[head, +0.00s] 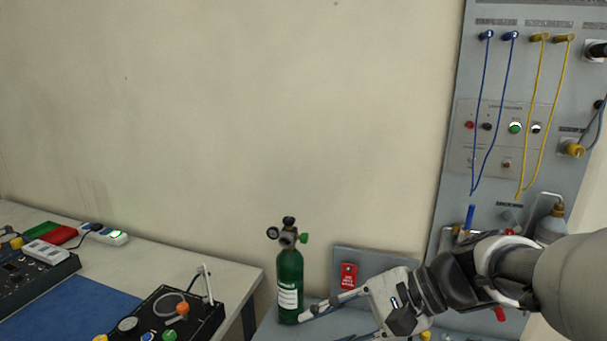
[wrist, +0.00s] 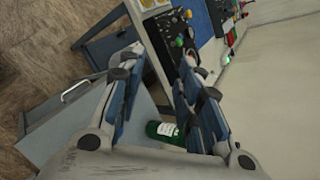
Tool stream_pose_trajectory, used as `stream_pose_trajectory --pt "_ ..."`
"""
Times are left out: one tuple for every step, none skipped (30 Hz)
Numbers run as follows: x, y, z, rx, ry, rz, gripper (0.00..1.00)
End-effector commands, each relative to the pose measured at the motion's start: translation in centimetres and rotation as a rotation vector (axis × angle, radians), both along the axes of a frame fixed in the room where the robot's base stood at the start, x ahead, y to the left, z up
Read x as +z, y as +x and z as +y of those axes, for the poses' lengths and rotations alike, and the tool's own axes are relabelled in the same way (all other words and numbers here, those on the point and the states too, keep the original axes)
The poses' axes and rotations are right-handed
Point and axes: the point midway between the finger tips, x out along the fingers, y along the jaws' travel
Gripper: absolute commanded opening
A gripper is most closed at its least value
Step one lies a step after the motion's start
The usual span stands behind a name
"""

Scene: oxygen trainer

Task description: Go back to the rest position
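My gripper (head: 320,329) is at the lower right of the head view, with its arm reaching in from the right edge. Its two fingers are spread apart in the wrist view (wrist: 160,60), with nothing held between them. A green oxygen cylinder (head: 289,285) with a gauge and valve on top stands upright on a grey surface. The upper fingertip is close to the cylinder's lower right side; I cannot tell whether they touch. In the wrist view the cylinder (wrist: 163,130) is partly hidden behind the right finger.
A tall grey panel (head: 450,170) with blue and yellow cables stands at the right. A small box with a red label (head: 348,275) is behind my gripper. A table (head: 225,278) at the left holds a blue mat (head: 65,300), a black control box (head: 160,318) and other devices.

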Motion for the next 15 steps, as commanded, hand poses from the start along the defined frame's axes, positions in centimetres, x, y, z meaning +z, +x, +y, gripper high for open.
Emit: stream_pose_trajectory --pt "-0.5 -2.7 0.3 0.063 -0.111 -0.051 0.32" --pt "-1.1 -4.1 0.0 0.100 -0.180 -0.079 0.32" --pt "-1.8 -5.8 -0.4 0.150 -0.272 -0.120 0.32" --pt "-2.3 -7.1 -0.8 0.186 -0.340 -0.154 0.32" --pt "-2.8 -8.3 -1.4 0.224 -0.408 -0.188 0.32" --pt "-3.4 -9.7 -2.3 0.274 -0.498 -0.236 0.32" --pt "-3.8 -10.6 -3.0 0.309 -0.564 -0.274 0.32" --pt "-4.1 -11.4 -3.7 0.345 -0.629 -0.312 0.32" --pt "-4.5 -12.4 -4.8 0.391 -0.711 -0.363 0.32" --pt "-4.7 -12.9 -5.5 0.421 -0.768 -0.400 0.32" --pt "-4.9 -13.4 -6.3 0.452 -0.822 -0.435 0.32" --pt "-5.0 -13.9 -7.2 0.487 -0.887 -0.477 0.32" --pt "-5.1 -14.1 -7.8 0.511 -0.931 -0.507 0.32" --pt "-5.1 -14.4 -8.3 0.533 -0.971 -0.534 0.32" --pt "-5.1 -14.6 -9.0 0.558 -1.016 -0.565 0.32"
